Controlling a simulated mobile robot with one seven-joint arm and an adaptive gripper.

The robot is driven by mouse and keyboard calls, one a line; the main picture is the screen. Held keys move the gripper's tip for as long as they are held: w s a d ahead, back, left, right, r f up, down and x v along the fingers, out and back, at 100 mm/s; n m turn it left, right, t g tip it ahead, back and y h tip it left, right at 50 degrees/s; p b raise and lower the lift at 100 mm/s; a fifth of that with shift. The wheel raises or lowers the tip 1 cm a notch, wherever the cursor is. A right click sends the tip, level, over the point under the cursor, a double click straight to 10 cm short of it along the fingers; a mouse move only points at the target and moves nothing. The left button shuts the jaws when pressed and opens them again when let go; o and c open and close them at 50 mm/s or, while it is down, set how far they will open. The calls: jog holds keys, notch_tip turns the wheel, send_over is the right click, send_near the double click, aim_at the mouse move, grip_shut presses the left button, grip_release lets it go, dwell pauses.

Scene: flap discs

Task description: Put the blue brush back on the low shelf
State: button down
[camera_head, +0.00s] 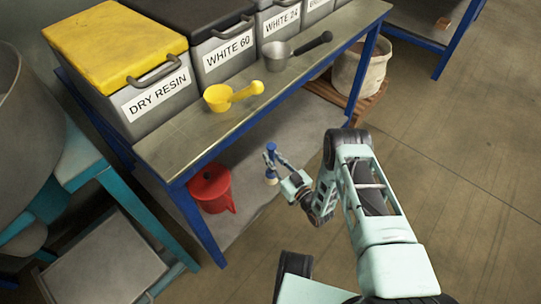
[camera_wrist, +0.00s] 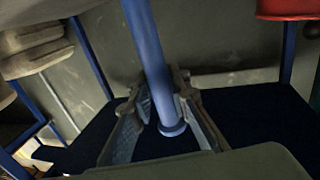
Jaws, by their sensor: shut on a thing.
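The blue brush (camera_head: 271,173) is upright, with its handle at the top and a pale lower end. My gripper (camera_head: 278,162) is shut on its handle, reaching in from the right below the tabletop. In the wrist view the blue handle (camera_wrist: 146,45) runs between the two fingers (camera_wrist: 165,115) to a round collar. The low shelf (camera_head: 246,211) is the grey board under the workbench. The brush appears over the shelf's right part; I cannot tell whether it touches the board.
A red jug (camera_head: 210,188) stands on the low shelf, left of the brush. The workbench top (camera_head: 190,138) overhangs, with a blue front leg (camera_head: 205,228). A white bucket (camera_head: 361,72) stands on a pallet behind. Shelf space between jug and brush is clear.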

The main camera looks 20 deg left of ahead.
jog(key=shift+f, duration=0.7)
jog(key=c, duration=1.8)
grip_release()
jog(key=shift+d, duration=0.1)
